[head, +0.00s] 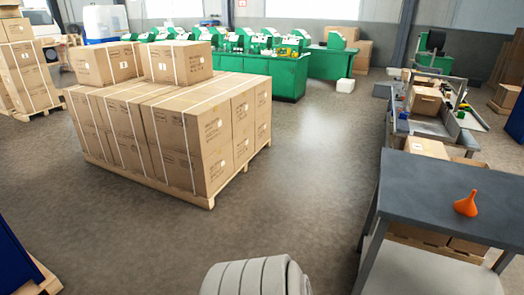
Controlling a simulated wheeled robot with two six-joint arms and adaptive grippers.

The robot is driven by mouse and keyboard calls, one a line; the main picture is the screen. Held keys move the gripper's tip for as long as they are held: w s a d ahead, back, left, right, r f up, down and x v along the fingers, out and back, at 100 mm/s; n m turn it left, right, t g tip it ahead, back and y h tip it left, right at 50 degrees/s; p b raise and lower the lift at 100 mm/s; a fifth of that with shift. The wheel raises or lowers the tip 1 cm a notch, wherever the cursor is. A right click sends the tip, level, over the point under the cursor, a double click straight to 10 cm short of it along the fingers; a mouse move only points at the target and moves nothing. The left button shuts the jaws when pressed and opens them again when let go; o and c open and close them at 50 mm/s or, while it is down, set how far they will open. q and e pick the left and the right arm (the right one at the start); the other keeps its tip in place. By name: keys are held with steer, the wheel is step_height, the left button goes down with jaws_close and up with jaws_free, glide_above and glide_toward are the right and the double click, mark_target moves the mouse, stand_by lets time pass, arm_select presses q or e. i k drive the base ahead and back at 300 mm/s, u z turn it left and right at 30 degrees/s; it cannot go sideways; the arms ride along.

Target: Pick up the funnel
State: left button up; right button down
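An orange funnel (466,205) stands on the dark grey top of a table (425,180) at the right of the head view. Its wide part is down and its narrow spout points up, tilted a little to the right. Nothing touches it except the table top. Neither of my grippers is in view.
A pallet of strapped cardboard boxes (195,140) stands at the left middle. Green machine benches (270,72) line the back. A long workbench with boxes (425,105) runs behind the table. A ridged light grey object (255,277) is at the bottom centre. The middle floor is clear.

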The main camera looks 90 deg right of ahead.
mark_target(466, 207)
steer(key=k, duration=0.4)
steer(key=z, duration=4.1)
steer(key=k, duration=0.4)
steer(key=z, duration=0.8)
steer(key=i, duration=1.6)
steer(key=z, duration=0.05)
